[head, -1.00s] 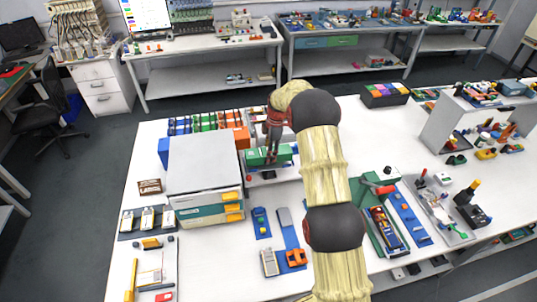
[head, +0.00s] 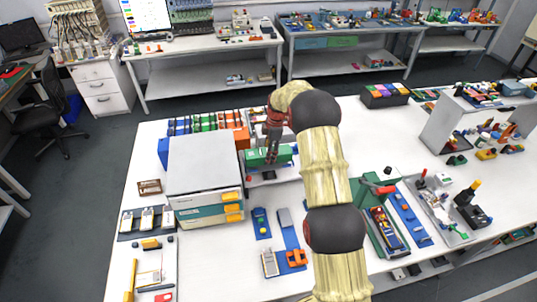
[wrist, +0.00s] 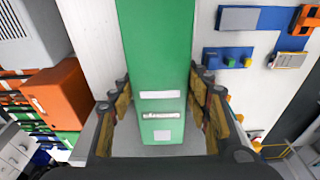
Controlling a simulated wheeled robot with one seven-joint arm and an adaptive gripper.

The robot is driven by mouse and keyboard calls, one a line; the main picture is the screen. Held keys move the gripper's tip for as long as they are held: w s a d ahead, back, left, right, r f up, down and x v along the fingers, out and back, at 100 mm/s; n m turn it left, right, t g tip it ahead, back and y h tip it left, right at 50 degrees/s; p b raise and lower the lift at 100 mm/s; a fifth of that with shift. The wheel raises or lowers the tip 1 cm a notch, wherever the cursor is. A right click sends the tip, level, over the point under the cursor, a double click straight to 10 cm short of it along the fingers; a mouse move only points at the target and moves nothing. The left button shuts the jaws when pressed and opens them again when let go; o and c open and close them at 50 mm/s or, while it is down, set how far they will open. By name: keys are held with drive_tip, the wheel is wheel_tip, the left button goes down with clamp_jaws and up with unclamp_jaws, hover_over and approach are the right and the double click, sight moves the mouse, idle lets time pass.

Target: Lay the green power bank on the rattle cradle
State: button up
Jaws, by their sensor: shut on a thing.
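The green power bank (head: 257,158) is a long green block in my gripper (head: 270,155), behind and right of the white cabinet. In the wrist view the power bank (wrist: 155,50) runs lengthwise between the two fingers of my gripper (wrist: 160,95), which is shut on it. White labels show on its face. Below it in the head view is a low grey stand (head: 285,175) with a dark top, which seems to be the rattle cradle. My gripper and the power bank hide part of it. I cannot tell whether the power bank touches it.
A white cabinet (head: 200,165) with yellow-handled drawers stands close on the left. An orange box (head: 241,136) and a row of coloured cells (head: 205,123) lie behind. Blue trays (head: 287,230) with small parts lie in front. A green press (head: 375,215) stands to the right of my arm.

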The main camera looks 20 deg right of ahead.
drive_tip(key=shift+f+b, duration=0.7)
drive_tip(key=shift+f, duration=0.4)
drive_tip(key=o, duration=1.5)
drive_tip(key=shift+o, duration=0.3)
drive_tip(key=r, duration=0.4)
drive_tip(key=d+r, duration=0.1)
drive_tip(key=r, duration=0.6)
drive_tip(key=shift+s+d+r, duration=0.15)
drive_tip(key=shift+d+r, duration=0.25)
